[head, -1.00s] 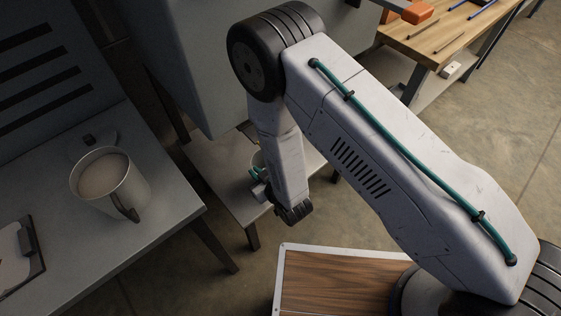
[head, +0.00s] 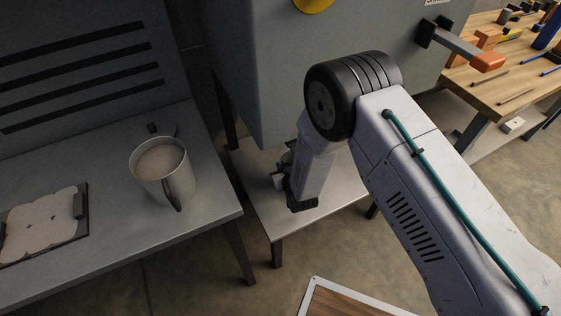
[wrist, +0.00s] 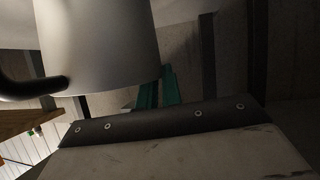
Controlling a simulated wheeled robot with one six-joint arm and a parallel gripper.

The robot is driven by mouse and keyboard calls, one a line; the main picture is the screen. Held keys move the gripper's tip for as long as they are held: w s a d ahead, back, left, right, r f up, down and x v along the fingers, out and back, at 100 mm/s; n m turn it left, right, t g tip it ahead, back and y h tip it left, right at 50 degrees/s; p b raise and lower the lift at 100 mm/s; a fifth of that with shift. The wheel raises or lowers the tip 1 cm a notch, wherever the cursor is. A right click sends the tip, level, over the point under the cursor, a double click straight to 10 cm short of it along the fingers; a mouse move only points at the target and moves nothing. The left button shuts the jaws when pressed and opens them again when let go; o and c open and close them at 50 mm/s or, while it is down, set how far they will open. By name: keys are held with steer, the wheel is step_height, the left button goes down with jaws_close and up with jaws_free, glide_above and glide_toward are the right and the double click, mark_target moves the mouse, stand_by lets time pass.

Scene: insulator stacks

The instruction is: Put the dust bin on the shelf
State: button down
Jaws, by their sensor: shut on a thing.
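The dust bin (wrist: 100,45) fills the upper left of the wrist view as a smooth pale-grey cylinder with a black curved handle (wrist: 40,86). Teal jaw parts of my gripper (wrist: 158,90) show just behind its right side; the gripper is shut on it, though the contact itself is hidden. In the head view my gripper (head: 279,180) is mostly hidden by my wrist and hangs over or in front of a low pale shelf (head: 335,200) below a grey cabinet. The bin cannot be made out there. I cannot tell its height above the shelf.
A grey table (head: 100,215) at left holds a grey mug (head: 160,170) with a dark handle and a flat tray (head: 45,225). The grey cabinet (head: 270,75) stands above the low shelf. A wooden workbench (head: 510,75) with tools is at the far right.

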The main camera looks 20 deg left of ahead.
steer(key=shift+w+a, duration=0.5)
steer(key=x, duration=0.3)
steer(key=shift+w+a, duration=0.15)
steer(key=shift+a, duration=0.05)
steer(key=shift+f, duration=0.1)
steer(key=c, duration=1.6)
jaws_free()
steer(key=shift+o, duration=0.2)
steer(key=v, duration=1.2)
steer(key=shift+d, duration=0.1)
